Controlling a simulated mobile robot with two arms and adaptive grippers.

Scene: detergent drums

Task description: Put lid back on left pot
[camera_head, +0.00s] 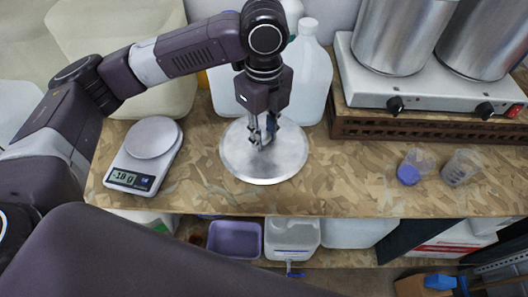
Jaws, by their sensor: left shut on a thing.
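A round silver lid (283,160) is at the middle of the wooden bench. My left gripper (262,143) points down over the lid's centre and is shut on it, with the fingers hiding the grip point. I cannot tell if the lid rests on the bench or is slightly raised. The left pot (393,40) is a metal cylinder on a white two-burner heater (420,95) at the back right. The tops of both pots are cut off by the picture's edge. My right gripper is not in view.
A digital scale (143,160) stands left of the lid. White jugs (308,75) stand behind it. Two small cups, one with blue contents (410,170) and one grey (460,168), stand right, before the heater. The right pot (487,40) is beside the left one. The bench between lid and cups is clear.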

